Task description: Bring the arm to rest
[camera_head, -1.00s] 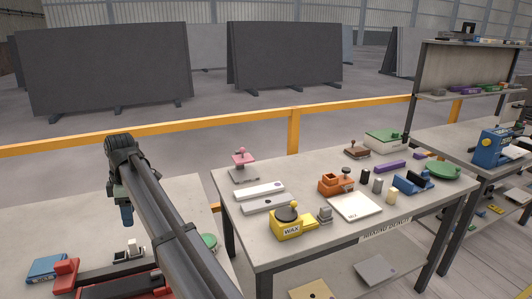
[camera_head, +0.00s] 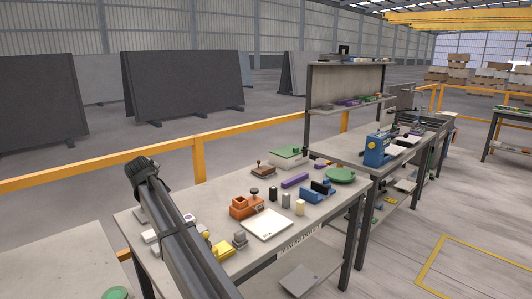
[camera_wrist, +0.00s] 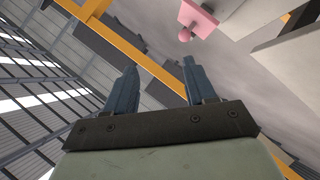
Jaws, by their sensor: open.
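My gripper (camera_wrist: 160,88) shows in the wrist view with its two dark blue fingers apart and nothing between them. In the head view my arm reaches up from the bottom edge, in front of the left part of a grey-topped workbench (camera_head: 157,269); the gripper itself is hidden there behind the arm. In the wrist view a pink object with a round knob (camera_wrist: 197,20) is beyond the fingers, apart from them.
The workbench carries a yellow tool (camera_head: 222,249), an orange tool (camera_head: 243,207), a white plate (camera_head: 266,224) and a green disc (camera_head: 341,175). A yellow rail (camera_head: 240,136) runs behind it. A second bench with a blue machine (camera_head: 377,150) stands right. Open floor (camera_head: 440,220) lies right.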

